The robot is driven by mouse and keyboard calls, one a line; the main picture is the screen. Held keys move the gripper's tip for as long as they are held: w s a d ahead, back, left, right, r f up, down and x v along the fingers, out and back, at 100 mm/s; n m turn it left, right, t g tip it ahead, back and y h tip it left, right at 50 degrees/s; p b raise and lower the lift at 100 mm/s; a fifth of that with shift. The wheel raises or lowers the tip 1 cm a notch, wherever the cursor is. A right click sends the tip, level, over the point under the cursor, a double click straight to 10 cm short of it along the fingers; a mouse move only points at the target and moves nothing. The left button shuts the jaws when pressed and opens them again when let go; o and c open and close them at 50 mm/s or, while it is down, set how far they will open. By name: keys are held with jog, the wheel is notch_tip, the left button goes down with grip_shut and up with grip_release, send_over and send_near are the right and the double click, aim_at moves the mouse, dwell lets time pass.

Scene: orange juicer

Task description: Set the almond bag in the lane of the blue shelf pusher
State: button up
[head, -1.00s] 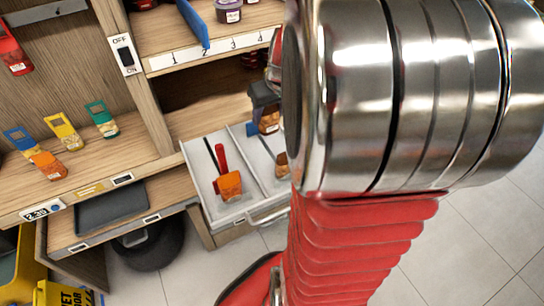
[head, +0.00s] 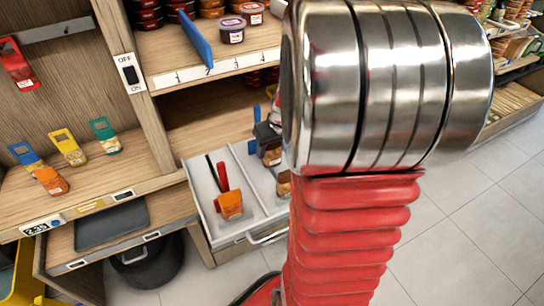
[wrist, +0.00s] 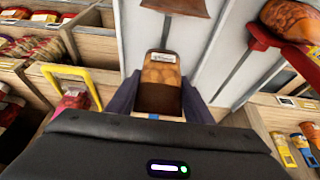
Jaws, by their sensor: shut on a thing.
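My gripper (wrist: 155,100) is shut on a brown bag with a clear lower part and a pale label, taken as the almond bag (wrist: 160,72). In the head view the bag (head: 272,155) hangs above the right part of an open drawer, partly hidden by my arm. On the left shelf stand a blue windowed piece (head: 24,152), a yellow one (head: 68,147) and a teal one (head: 104,135), side by side. An orange packet (head: 50,181) is directly in front of the blue one. I cannot tell surely whether these are pushers or packets.
The open white drawer (head: 241,232) holds an orange packet (head: 230,204) and a red-handled tool (head: 222,176) in its left compartment. A blue upright panel (head: 196,40) stands on the numbered upper shelf. A red packet (head: 16,64) hangs at upper left.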

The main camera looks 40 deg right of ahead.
aim_at(272, 156)
jog(key=shift+f, duration=1.85)
jog(key=o, duration=1)
jog(key=shift+f, duration=0.1)
jog(key=shift+o, duration=0.2)
jog(key=v, duration=1.2)
jog(key=shift+s+a, duration=0.1)
